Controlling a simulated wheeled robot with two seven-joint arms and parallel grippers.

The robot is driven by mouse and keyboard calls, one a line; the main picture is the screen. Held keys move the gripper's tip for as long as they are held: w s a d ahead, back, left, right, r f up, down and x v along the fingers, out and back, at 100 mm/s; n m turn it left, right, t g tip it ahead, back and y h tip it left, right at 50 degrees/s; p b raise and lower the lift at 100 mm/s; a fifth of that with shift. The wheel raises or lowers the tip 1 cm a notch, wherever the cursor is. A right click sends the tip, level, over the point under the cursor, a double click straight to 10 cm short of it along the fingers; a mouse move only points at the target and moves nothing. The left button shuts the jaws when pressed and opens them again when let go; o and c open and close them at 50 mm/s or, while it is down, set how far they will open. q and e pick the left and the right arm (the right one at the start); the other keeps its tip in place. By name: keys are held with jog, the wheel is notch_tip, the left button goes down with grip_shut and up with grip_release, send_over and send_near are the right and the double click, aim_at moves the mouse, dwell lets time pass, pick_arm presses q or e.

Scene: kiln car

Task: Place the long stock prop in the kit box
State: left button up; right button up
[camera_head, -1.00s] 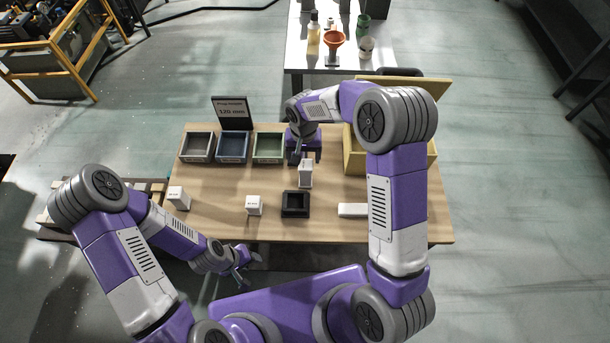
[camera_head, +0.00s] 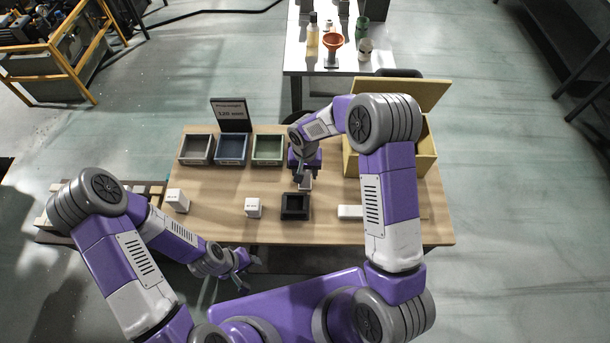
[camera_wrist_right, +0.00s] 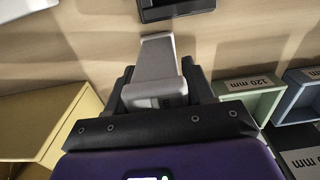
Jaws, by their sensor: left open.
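A tall white prop (camera_head: 306,184) stands on the table behind the black tray, mostly hidden by my right gripper (camera_head: 303,174). In the right wrist view, the prop (camera_wrist_right: 158,65) stands between the fingers of my right gripper (camera_wrist_right: 160,84), its labelled end close to both. I cannot tell if the fingers press on it. The yellow wooden kit box (camera_head: 432,160) has its lid up at the table's back right, partly behind my right arm; its side shows in the right wrist view (camera_wrist_right: 40,120). My left gripper (camera_head: 242,264) is open and empty off the table's front edge.
White blocks stand at left (camera_head: 177,200) and centre (camera_head: 253,207); another lies at right (camera_head: 350,211). A black tray (camera_head: 295,214) is at front centre. Grey (camera_head: 196,149), blue (camera_head: 232,149) and green (camera_head: 268,149) bins stand behind, with a 120 mm sign (camera_head: 231,114).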

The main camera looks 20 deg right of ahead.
jog(key=c, duration=0.8)
jog(key=shift+o, duration=0.2)
notch_tip(320, 180, up, 9)
jog(key=shift+p, duration=0.45)
jog(key=s+d+f+n, duration=0.1)
jog(key=s+d+n, duration=0.2)
jog(key=s, duration=0.4)
jog(key=shift+s+d+f+b, duration=0.2)
jog(key=shift+s+d+b, duration=0.15)
jog(key=shift+s+b, duration=0.1)
